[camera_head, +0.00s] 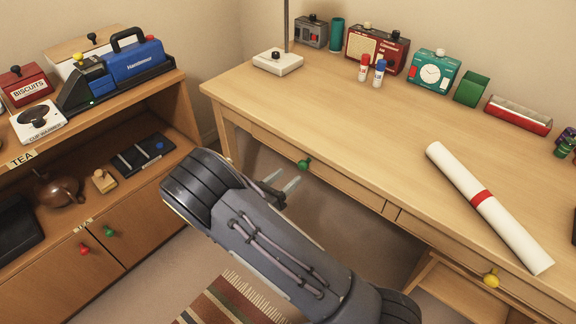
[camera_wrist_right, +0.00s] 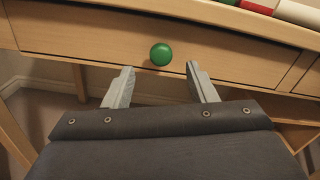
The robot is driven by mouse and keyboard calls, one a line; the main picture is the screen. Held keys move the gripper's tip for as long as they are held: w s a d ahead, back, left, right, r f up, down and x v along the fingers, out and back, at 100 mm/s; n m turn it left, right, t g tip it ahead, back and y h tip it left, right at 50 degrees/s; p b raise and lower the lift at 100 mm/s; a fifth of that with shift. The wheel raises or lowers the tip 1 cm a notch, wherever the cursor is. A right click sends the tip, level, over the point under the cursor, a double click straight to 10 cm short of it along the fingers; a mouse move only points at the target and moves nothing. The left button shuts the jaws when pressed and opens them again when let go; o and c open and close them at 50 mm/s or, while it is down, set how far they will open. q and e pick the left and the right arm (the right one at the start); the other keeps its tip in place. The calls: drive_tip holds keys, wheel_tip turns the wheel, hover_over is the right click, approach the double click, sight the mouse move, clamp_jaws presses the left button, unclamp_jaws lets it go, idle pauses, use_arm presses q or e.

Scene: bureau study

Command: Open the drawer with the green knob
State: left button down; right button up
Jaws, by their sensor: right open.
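The desk drawer (camera_head: 345,183) is closed under the desk top, with a round green knob (camera_head: 304,164) on its front. In the right wrist view the drawer front (camera_wrist_right: 90,42) spans the top, and the green knob (camera_wrist_right: 161,54) sits just beyond the fingertips, roughly midway between them. My right gripper (camera_head: 283,184) is open and empty, a little in front of and below the knob; its two fingers also show in the right wrist view (camera_wrist_right: 161,72). It does not touch the knob. My left gripper is not in view.
Another desk drawer has a yellow knob (camera_head: 491,280). The low cabinet at left has a red knob (camera_head: 84,248) and another green knob (camera_head: 109,232) on its doors. A rolled paper (camera_head: 470,190) lies on the desk. The floor under the desk looks clear.

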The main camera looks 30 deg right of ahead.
sight(300, 167)
drive_tip(key=x, duration=0.7)
drive_tip(key=shift+w+d+b, duration=0.1)
drive_tip(key=shift+d+b, duration=0.2)
clamp_jaws()
